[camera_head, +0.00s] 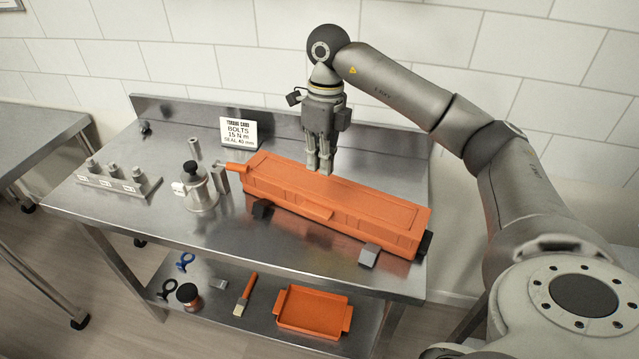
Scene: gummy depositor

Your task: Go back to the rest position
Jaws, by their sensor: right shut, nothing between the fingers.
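My right gripper (319,172) points straight down above the far side of the long orange depositor body (335,205). Its fingers are closed together with nothing between them. The fingertips look close to the orange top, but I cannot tell whether they touch it. My right arm comes in from the right edge and arches over the table. My left gripper is not in view.
The orange body lies between dark stops on the steel table (130,215). A steel pot (199,190), a bolt rack (117,181) and a sign (239,132) stand left of it. The lower shelf holds an orange tray (312,312) and a brush (244,296). A tiled wall is behind.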

